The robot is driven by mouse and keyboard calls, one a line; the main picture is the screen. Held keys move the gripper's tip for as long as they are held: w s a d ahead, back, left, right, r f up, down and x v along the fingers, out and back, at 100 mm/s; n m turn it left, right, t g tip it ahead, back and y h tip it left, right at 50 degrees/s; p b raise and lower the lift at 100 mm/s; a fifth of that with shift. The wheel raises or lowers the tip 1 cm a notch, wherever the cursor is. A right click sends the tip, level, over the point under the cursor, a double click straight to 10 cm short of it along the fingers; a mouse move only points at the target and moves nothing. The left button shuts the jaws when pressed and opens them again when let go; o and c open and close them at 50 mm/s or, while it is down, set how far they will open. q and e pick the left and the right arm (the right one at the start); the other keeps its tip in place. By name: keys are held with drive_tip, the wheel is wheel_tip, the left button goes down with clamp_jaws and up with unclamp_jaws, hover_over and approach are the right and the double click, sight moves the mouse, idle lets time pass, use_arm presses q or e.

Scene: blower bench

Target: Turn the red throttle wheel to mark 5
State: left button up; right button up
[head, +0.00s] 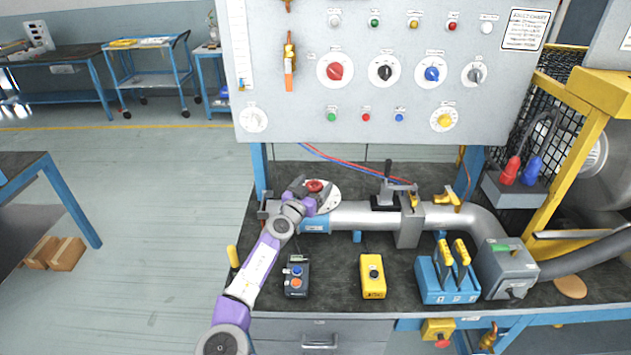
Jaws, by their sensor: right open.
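The red throttle wheel (316,185) sits on a round white dial plate (331,196) at the left end of the grey pipe on the bench. The marks on the plate are too small to read, and part of the plate is hidden by my gripper. My right gripper (306,195) is open at the near left side of the wheel, its fingers close to it. I cannot tell whether they touch it. My left gripper is not in view.
The grey pipe (360,215) runs right, with a black-handled valve (388,190) and yellow levers. In front stand a small control box (297,278), a yellow button box (373,276) and a blue lever box (447,280). A panel of knobs (300,105) rises behind the bench.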

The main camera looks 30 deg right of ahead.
drive_tip(key=shift+x, duration=1.25)
drive_tip(key=c, duration=1)
drive_tip(key=shift+o, duration=0.2)
drive_tip(key=shift+t, duration=0.3)
